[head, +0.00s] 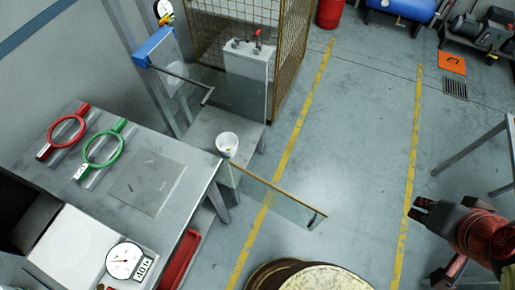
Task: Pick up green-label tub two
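A small white tub (228,143) stands upright on a low grey stand beside the table, with something pale inside; no green label or number can be made out on it. A green ring holder (103,149) with a small white tag lies on the grey table at the left, and no tub shows in its ring. My gripper (418,208) is at the right, over the floor, with dark fingers pointing left. It is far from the white tub and touches nothing that I can see. The gap between its fingers is too small to judge.
A red ring holder (67,131) and a round dial gauge (125,261) are on the table. A clear panel (275,194) juts out to the right by the tub. A tall grey box (248,80) stands behind it. The floor between the yellow lines is clear.

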